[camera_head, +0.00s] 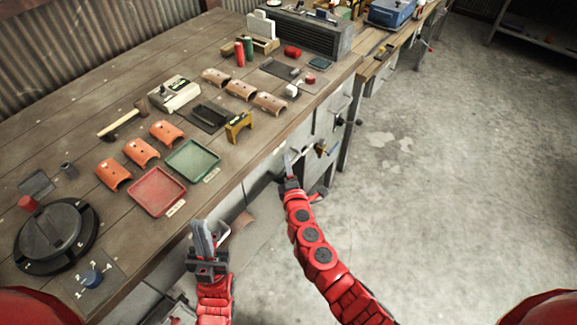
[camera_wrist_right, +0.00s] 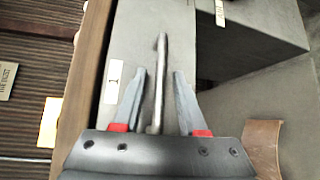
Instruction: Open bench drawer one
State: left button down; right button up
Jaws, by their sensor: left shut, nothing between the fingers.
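The drawer one front (camera_wrist_right: 134,32) is a grey panel with a white label reading 1 (camera_wrist_right: 113,80), under the bench edge. Its slim metal bar handle (camera_wrist_right: 160,85) runs lengthwise between the fingers of my right gripper (camera_wrist_right: 160,75). The fingers are apart, one on each side of the bar, and a gap shows on both sides. In the head view my right gripper (camera_head: 291,163) is at the bench front, and the handle there is hard to make out. My left gripper (camera_head: 207,238) is shut and empty, beside the bench's front edge nearer to me.
The wooden bench top (camera_head: 75,130) carries a red tray (camera_head: 157,191), a green tray (camera_head: 192,160), curved tiles and a hammer (camera_head: 120,120). A brown curved piece (camera_wrist_right: 263,142) shows low beside the drawer fronts. The concrete floor (camera_head: 440,200) at right is clear.

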grip_shut()
dwell(1.2)
